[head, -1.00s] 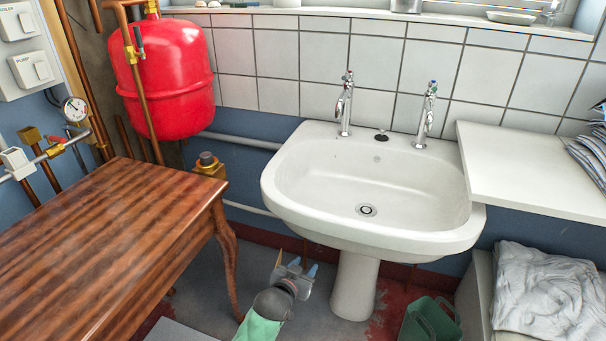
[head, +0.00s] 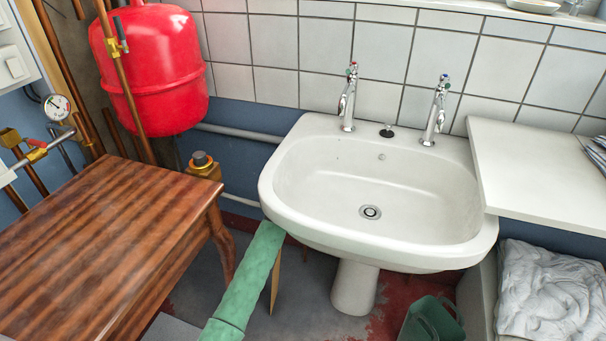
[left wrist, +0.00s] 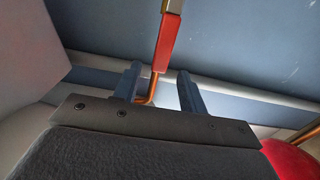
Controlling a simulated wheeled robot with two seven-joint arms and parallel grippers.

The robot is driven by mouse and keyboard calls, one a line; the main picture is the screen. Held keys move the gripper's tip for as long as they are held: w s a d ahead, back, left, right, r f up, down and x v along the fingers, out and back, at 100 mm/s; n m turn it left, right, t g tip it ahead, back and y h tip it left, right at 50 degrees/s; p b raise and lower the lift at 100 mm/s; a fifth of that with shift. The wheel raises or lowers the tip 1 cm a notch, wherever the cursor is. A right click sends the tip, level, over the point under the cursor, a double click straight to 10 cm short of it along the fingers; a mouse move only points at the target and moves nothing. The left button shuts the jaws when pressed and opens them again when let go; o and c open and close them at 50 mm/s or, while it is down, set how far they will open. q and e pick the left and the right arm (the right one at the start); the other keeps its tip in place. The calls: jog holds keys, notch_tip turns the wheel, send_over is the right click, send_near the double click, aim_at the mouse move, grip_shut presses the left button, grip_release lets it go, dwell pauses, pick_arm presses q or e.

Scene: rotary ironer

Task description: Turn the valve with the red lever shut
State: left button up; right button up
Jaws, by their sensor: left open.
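A red lever (left wrist: 168,42) shows in the left wrist view, just ahead of my left gripper (left wrist: 160,80), with a metal end at the top of the picture. The lever lines up with the gap between the two open fingers and looks apart from both. A bent copper pipe (left wrist: 152,90) shows behind the fingers. In the head view my green-sleeved left arm reaches under the sink (head: 290,215), which hides the gripper and this lever. My right gripper is in neither view.
A wooden table (head: 110,240) stands left of my arm, and the sink's pedestal (head: 355,288) stands right of it. A green bin (head: 432,320) is on the floor. A gauge (head: 58,106) and another small red handle (head: 37,154) are on the left pipes.

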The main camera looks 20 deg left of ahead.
pick_arm(q)
jog(key=shift+w, duration=2.55)
grip_shut()
